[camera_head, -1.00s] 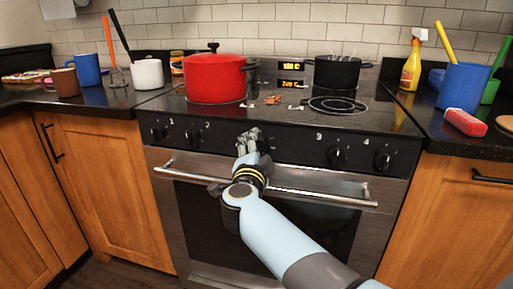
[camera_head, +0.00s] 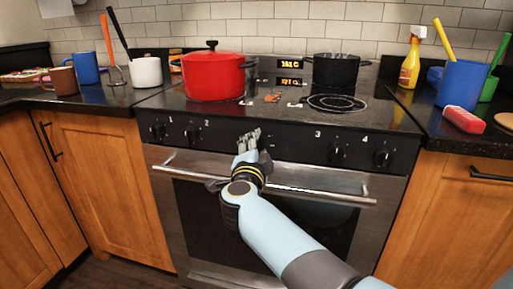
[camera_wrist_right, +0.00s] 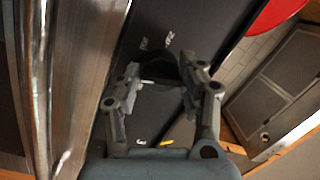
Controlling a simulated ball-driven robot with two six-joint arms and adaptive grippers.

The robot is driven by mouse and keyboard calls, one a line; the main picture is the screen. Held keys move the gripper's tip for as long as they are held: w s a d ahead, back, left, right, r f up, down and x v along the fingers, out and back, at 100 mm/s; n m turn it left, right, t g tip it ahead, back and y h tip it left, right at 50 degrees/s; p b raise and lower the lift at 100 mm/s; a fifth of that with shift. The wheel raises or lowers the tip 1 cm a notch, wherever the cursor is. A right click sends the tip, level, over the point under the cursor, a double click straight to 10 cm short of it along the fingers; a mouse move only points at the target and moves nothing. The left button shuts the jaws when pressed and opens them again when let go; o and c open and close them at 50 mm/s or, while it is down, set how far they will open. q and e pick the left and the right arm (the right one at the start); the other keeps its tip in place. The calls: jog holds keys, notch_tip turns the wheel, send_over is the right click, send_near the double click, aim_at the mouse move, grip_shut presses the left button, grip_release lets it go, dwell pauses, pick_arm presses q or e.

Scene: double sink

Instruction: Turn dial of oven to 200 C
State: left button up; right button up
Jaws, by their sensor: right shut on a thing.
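The oven (camera_head: 280,215) has a black control panel with a row of dials. My right gripper (camera_head: 248,138) is at the middle dial and hides it in the head view. In the right wrist view, the gripper (camera_wrist_right: 160,84) has its two fingers on either side of the dark dial (camera_wrist_right: 163,66), shut on it. Two amber displays are at the back of the stovetop: an upper display (camera_head: 290,62) and a lower display (camera_head: 290,80). The lower one seems to read about 197 C, but its digits are too blurred to be sure. My left gripper is not in view.
Dials 1 (camera_head: 157,131) and 2 (camera_head: 191,134) are left of my gripper; dials 3 (camera_head: 337,153) and 4 (camera_head: 382,158) are right. A red pot (camera_head: 213,78) and black pot (camera_head: 336,70) stand on the stovetop.

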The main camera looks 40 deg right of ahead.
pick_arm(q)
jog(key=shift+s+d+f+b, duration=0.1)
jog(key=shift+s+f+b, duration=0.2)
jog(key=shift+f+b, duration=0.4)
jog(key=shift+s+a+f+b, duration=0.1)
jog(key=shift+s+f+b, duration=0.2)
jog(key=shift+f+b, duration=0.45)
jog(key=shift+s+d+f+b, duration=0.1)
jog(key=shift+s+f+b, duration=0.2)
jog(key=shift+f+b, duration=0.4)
pick_arm(e)
jog(key=shift+f+m+h, duration=0.1)
jog(key=shift+m+h, duration=0.25)
jog(key=shift+m, duration=2.05)
jog(key=shift+f+m+h, duration=0.1)
jog(key=shift+m+h, duration=0.25)
jog(key=shift+m, duration=2.05)
